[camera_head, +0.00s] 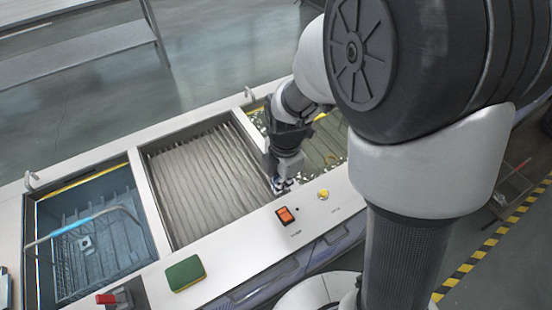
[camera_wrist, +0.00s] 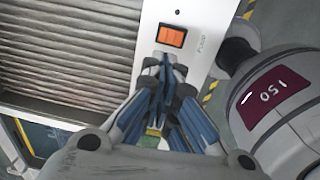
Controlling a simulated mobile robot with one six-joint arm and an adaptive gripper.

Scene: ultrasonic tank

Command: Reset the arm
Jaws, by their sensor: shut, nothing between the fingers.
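My gripper (camera_head: 284,184) is low over the front rim of the ultrasonic tank unit, by the right end of the middle tank, in the head view. In the wrist view my gripper (camera_wrist: 165,72) is shut and empty, its blue-grey fingers together. An orange rocker switch (camera_head: 285,215) sits on the white front panel, just in front of my gripper. It also shows in the wrist view (camera_wrist: 171,37), just beyond the fingertips. I cannot tell whether the fingertips touch the panel.
The left tank (camera_head: 45,230) holds a wire basket (camera_head: 95,258) with a blue handle. The middle tank (camera_head: 205,180) has a ribbed inside. A yellow button (camera_head: 323,193), a green pad (camera_head: 185,273) and a red-handled valve (camera_head: 106,298) are along the front panel.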

